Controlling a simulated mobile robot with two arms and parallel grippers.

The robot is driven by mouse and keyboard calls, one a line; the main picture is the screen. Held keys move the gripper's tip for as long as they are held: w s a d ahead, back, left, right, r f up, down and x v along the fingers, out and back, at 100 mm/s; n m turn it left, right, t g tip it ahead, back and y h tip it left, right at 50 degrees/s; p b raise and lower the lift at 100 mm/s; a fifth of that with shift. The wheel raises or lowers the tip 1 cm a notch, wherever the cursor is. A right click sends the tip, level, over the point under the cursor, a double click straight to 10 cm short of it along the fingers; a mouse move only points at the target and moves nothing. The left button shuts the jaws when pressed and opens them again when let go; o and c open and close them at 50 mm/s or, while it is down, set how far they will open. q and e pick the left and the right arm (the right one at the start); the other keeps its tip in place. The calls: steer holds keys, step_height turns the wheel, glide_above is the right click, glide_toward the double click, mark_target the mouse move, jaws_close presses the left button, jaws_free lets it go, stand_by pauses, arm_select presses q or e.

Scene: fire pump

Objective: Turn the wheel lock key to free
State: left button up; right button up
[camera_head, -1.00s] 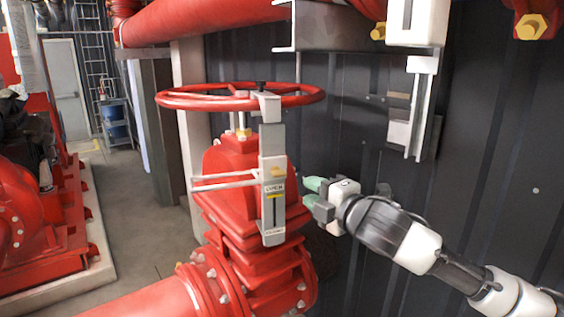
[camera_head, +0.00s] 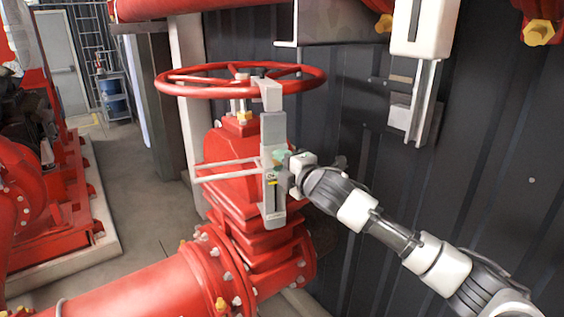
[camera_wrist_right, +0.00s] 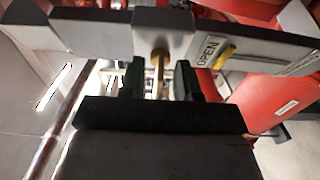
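The wheel lock is a grey upright bar (camera_head: 273,135) hooked at its top over the rim of the red handwheel (camera_head: 168,84). In the right wrist view the lock bar (camera_wrist_right: 95,35) runs across the top, with an "OPEN" label and a yellow pointer. A thin brass key (camera_wrist_right: 158,65) sticks out of the lock's central block. My right gripper (camera_head: 282,160) is at the lock's right side. In the wrist view its two dark fingers (camera_wrist_right: 158,80) stand on either side of the key, with gaps visible. My left gripper is not in view.
A red valve body and pipe (camera_head: 150,285) lie below the lock. A dark ribbed wall (camera_head: 500,170) is behind my right arm. A grey-white bracket (camera_head: 422,100) hangs at upper right. Open floor (camera_head: 150,220) lies to the left.

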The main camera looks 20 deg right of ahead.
steer(key=shift+c, duration=0.3)
steer(key=shift+s+r, duration=0.1)
steer(key=shift+s, duration=0.05)
jaws_close()
